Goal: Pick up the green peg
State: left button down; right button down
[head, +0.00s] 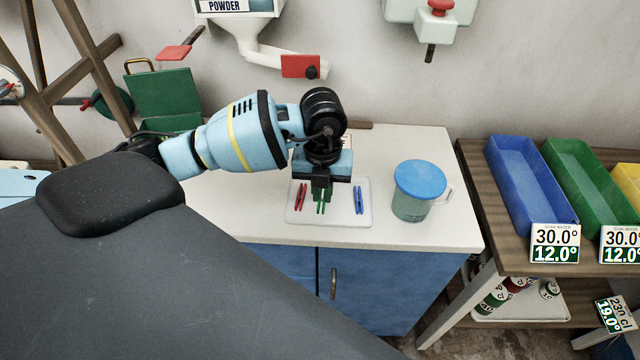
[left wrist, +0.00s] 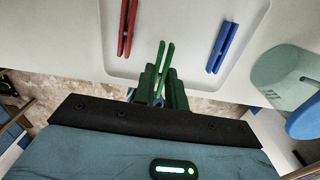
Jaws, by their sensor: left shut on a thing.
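The green peg (head: 321,207) is at the middle of a white tray (head: 345,216) on the counter, between a red peg (head: 300,197) and a blue peg (head: 358,200). My left gripper (head: 321,192) points down over the tray and is shut on the green peg. In the left wrist view the green peg (left wrist: 163,62) sticks out between the green fingertips (left wrist: 162,85), with the red peg (left wrist: 127,25) to its left and the blue peg (left wrist: 222,46) to its right. I cannot tell whether the green peg still touches the tray. My right gripper is not in view.
A mug with a blue lid (head: 420,180) stands right of the tray. Blue (head: 530,180) and green (head: 585,180) bins sit on a wooden table at the right. A powder dispenser (head: 240,25) hangs on the wall behind. The counter's front right part is clear.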

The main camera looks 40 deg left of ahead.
pick_arm(q)
jog(key=s+d+r, duration=0.1)
jog(key=s+d, duration=0.7)
jog(key=s, duration=0.1)
jog(key=shift+d, duration=0.4)
